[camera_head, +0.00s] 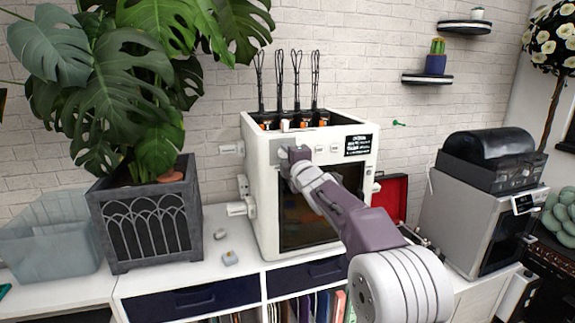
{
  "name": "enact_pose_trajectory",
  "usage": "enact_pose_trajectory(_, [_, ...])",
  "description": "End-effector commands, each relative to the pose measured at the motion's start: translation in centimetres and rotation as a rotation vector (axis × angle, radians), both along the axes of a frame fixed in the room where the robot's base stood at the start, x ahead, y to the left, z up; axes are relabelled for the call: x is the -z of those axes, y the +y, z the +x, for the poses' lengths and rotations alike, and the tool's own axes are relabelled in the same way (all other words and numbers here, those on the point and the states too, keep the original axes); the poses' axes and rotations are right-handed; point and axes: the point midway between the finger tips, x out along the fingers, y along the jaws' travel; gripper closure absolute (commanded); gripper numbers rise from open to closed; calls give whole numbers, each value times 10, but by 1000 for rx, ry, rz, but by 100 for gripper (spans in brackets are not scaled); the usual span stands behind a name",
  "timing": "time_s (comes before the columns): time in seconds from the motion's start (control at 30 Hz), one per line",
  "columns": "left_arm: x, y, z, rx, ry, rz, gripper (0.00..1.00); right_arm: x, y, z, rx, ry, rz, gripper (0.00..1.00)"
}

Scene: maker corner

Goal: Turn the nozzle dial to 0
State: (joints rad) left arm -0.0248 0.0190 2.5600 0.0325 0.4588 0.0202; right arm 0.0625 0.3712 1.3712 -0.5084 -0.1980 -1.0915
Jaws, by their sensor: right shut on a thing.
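The white 3D printer (262,215) stands on the white cabinet in the middle of the view. My right arm reaches in from the lower right. My right gripper (288,156) is at the upper left of the printer's front panel, shut on the nozzle dial there. The dial is hidden behind the gripper, so its pointer and setting cannot be read. A dark display (358,145) is at the right of the same panel, its text too small to read. My left gripper is not in view.
A large plant in a dark grey planter (150,226) stands left of the printer, beside a translucent bin (52,240). A grey machine (465,222) and an open red case (392,195) stand to the right. Small grey pieces (230,258) lie on the cabinet top.

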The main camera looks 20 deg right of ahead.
Motion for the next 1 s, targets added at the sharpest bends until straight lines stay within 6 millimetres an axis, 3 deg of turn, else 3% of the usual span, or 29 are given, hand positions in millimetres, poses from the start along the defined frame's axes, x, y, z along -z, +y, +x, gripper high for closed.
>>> enact_pose_trajectory(0.5, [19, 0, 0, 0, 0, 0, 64, 3, 1, 0, -1, -9, -394, 100])
enact_pose_trajectory(1.0, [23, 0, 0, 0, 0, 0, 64, 4, 1, 1, -3, -9, -517, 100])
